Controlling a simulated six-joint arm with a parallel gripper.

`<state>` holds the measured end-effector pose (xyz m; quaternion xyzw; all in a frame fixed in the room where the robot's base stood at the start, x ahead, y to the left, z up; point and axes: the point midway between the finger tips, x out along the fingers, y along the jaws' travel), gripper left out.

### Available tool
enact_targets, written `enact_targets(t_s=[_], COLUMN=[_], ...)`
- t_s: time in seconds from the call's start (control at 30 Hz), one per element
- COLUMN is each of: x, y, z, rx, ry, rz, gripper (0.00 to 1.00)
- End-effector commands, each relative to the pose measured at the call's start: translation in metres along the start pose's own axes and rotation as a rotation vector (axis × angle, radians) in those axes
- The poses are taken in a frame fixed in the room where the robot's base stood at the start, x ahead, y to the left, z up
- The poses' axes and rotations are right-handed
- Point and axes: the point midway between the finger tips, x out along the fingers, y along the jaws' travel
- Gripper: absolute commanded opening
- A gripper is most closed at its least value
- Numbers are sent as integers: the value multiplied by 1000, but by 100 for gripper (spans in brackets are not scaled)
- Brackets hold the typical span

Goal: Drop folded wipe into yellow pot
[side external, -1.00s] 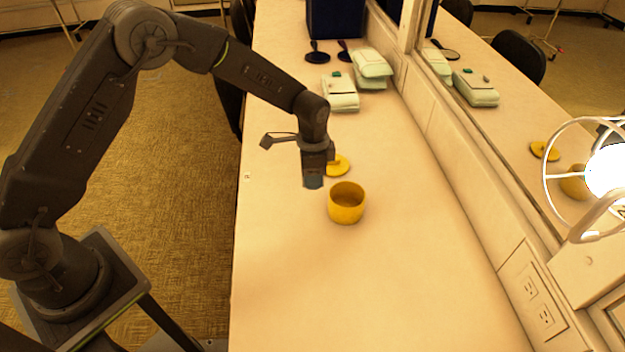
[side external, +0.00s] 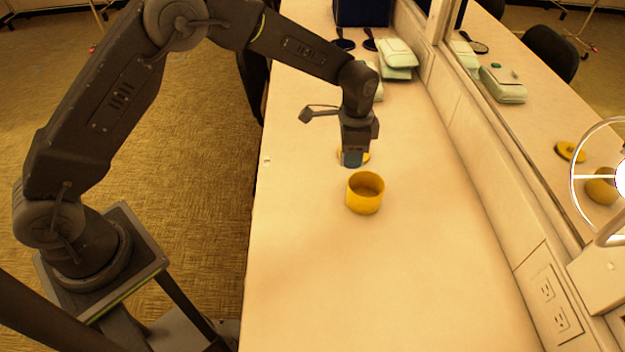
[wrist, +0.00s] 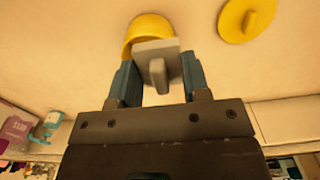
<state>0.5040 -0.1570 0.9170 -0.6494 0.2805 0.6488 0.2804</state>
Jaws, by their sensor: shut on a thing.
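The yellow pot (side external: 365,197) stands upright and open on the counter in the side view. It also shows in the wrist view (wrist: 146,27), partly hidden behind what I hold. My gripper (side external: 352,160) is above the counter, just behind the pot in the side view. In the wrist view my gripper (wrist: 157,75) is shut on a pale grey folded wipe (wrist: 156,52), between its two blue fingers. The wipe overlaps the pot's rim in that view. I cannot tell how high it is above the pot. In the side view the wipe cannot be made out.
The yellow lid (wrist: 246,18) lies on the counter, mostly hidden behind my gripper in the side view. Pale green packs (side external: 398,55) and dark hand mirrors (side external: 343,44) lie farther back. A wall mirror runs along the right. The front counter (side external: 390,290) is clear.

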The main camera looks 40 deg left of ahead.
Motion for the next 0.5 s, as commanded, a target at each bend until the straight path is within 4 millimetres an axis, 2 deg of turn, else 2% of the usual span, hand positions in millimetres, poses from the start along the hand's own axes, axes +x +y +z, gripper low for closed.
enact_targets(t_s=[0.03, 0.1, 0.27, 0.37, 0.5], x=[-12, -27, -51, -56, -46], y=[7, 16, 31, 36, 37], z=[-14, -27, -47, -51, -51], rx=[6, 5, 2, 1, -1], ry=[5, 4, 1, -2, -4], rz=[-3, -2, -1, 1, 2], gripper=[17, 17, 17, 17, 17])
